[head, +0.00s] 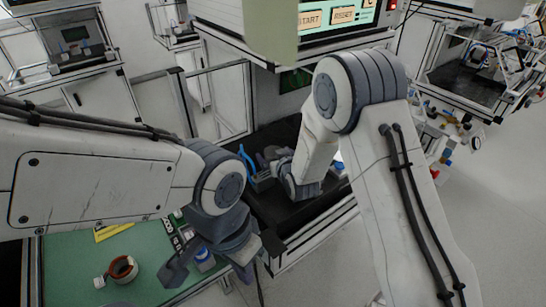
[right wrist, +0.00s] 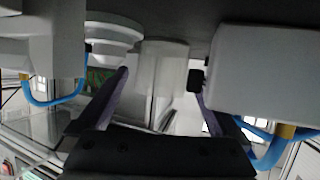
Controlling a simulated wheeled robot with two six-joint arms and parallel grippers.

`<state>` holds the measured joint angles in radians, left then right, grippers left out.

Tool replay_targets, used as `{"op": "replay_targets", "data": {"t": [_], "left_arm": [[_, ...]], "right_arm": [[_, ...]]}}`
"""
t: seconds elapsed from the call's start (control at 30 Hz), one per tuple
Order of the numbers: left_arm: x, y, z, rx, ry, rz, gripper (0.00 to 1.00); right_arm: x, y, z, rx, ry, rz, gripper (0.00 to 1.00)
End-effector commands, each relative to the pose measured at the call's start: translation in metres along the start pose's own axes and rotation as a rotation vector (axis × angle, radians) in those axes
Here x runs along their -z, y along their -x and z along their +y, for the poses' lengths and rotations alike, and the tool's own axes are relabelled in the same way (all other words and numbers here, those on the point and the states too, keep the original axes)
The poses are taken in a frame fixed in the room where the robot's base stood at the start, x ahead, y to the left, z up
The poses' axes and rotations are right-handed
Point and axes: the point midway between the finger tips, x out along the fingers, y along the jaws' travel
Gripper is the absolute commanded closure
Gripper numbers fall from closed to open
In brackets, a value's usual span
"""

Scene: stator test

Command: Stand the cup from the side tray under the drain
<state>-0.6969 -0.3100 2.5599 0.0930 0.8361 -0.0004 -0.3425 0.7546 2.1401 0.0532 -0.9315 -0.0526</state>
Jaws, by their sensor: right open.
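My right gripper (head: 268,168) is low over the black deck of the machine in the head view, largely hidden by its own wrist. In the right wrist view its two fingers (right wrist: 163,105) are apart. A pale upright cylinder (right wrist: 163,75) shows between and beyond them, perhaps the cup; I cannot tell whether they touch it. A white round flanged part (right wrist: 112,32) is beside it. The drain and the side tray cannot be made out for sure.
The green mat (head: 70,262) holds a copper-wound ring (head: 122,268). The black deck (head: 325,205) has a metal frame edge at the front. Blue tubes (head: 246,160) stand by my right gripper. A grey block (right wrist: 268,70) is close to the right finger. A screen panel (head: 340,15) overhangs the back.

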Motion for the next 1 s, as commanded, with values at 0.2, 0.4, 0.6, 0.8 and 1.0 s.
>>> {"op": "replay_targets", "data": {"t": [0.2,0.4,0.6,0.8,1.0], "left_arm": [[0.000,0.001,0.000,0.000,0.000,0.000,1.00],[0.000,0.001,0.000,0.000,0.000,0.000,1.00],[0.000,0.001,0.000,0.000,0.000,0.000,1.00],[0.000,0.000,0.000,0.000,0.000,0.000,1.00],[0.000,-0.003,0.000,0.000,0.000,0.000,1.00]], "right_arm": [[0.000,-0.005,-0.001,0.001,0.001,0.000,0.00],[0.000,-0.005,-0.001,0.001,0.001,0.000,0.46],[0.000,-0.005,-0.001,0.001,0.001,0.001,0.91],[0.002,-0.004,-0.001,0.001,0.001,0.002,0.91],[0.016,0.001,0.000,0.001,0.000,0.005,0.91]]}}
